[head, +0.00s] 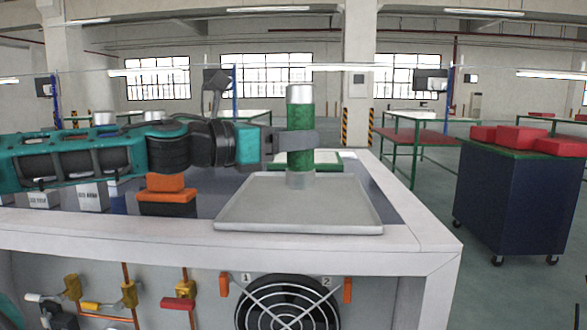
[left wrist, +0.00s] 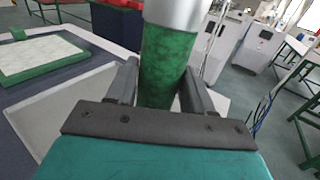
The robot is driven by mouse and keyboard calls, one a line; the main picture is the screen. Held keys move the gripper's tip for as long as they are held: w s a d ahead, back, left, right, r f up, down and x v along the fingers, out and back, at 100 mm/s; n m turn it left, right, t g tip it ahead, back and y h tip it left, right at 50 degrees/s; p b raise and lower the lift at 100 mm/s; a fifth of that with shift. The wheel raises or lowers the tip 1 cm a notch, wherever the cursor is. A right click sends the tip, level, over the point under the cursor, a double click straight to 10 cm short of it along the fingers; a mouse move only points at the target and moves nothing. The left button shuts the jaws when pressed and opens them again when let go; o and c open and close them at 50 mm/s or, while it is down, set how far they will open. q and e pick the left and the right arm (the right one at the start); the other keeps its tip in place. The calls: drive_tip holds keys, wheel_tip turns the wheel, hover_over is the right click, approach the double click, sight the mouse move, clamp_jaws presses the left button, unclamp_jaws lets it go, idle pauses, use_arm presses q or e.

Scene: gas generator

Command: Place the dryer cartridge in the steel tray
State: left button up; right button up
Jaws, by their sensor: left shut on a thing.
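The dryer cartridge (head: 300,122) is a green cylinder with metal ends, held upright by my left gripper (head: 296,140). In the left wrist view the cartridge (left wrist: 166,60) stands between the two dark fingers of my left gripper (left wrist: 162,88). The steel tray (head: 255,212) is a shallow grey tray on top of the generator cabinet. The cartridge's lower end is over the tray's back part; I cannot tell whether it touches the floor of the tray. The tray also shows in the left wrist view (left wrist: 62,108). My right gripper is not in view.
A green-framed white pad (head: 346,160) lies behind the tray, and an orange and black object (head: 166,196) stands to its left. White boxes (head: 92,196) are further left. The cabinet's front rim (head: 240,247) borders the top. A dark cart (head: 510,195) with red boxes stands at right.

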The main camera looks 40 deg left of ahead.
sight(288, 162)
use_arm(q)
wheel_tip(288, 162, down, 3)
drive_tip(key=shift+f+b, duration=0.2)
drive_tip(key=shift+b, duration=0.55)
drive_tip(key=shift+f, duration=0.3)
drive_tip(key=o, duration=1.3)
drive_tip(key=shift+r, duration=0.1)
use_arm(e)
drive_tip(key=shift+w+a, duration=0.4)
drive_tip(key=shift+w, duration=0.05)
